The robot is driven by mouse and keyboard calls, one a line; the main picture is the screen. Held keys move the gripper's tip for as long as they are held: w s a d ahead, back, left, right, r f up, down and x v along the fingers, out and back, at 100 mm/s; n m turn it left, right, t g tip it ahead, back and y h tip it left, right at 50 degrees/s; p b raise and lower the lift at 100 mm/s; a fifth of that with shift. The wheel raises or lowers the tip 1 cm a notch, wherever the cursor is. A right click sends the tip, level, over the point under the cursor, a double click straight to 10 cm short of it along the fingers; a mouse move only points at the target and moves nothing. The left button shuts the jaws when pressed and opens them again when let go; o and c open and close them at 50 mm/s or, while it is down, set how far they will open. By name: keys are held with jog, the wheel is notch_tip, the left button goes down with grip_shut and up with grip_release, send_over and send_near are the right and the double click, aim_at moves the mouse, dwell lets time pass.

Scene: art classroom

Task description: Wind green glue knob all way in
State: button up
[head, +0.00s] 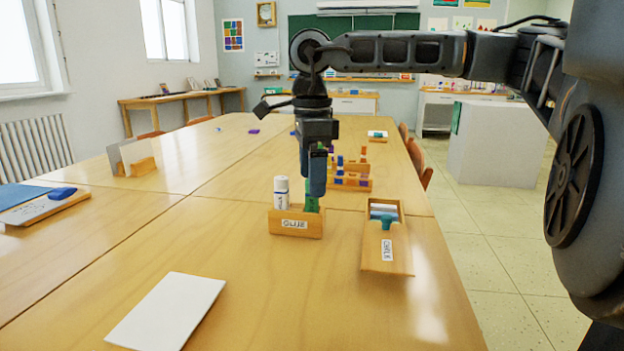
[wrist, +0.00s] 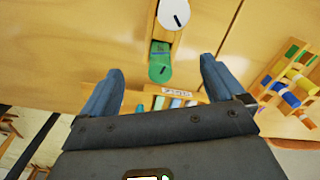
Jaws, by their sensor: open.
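The wooden glue holder (head: 296,226), labelled GLUE, stands on the table. A white glue stick (head: 281,192) stands upright in its left part. The green glue (head: 311,203) is in its right part, mostly hidden behind my gripper in the head view. My gripper (head: 315,183) points down at the green glue, open. In the wrist view the round green knob (wrist: 160,69) lies between the two separated fingers of my gripper (wrist: 161,72), with a gap on both sides. The white stick's round end (wrist: 173,14) with a dark line is beyond it.
A wooden chalk box (head: 387,252) is close to the right of the holder. A rack of coloured pieces (head: 350,181) stands behind. A white card (head: 168,312) lies front left. The table front is otherwise clear.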

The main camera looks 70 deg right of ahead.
jog(key=m+b, duration=0.2)
jog(key=m, duration=0.3)
jog(key=shift+f+b, duration=0.1)
jog(key=shift+b, duration=0.25)
jog(key=m+b, duration=0.2)
jog(key=m, duration=0.3)
jog(key=shift+m+b, duration=0.3)
jog(key=shift+m, duration=0.3)
jog(key=shift+r, duration=0.3)
jog(key=shift+c, duration=0.3)
jog(key=shift+d, duration=0.1)
jog(key=c, duration=1.5)
jog(key=shift+o, duration=0.2)
jog(key=shift+s, duration=0.1)
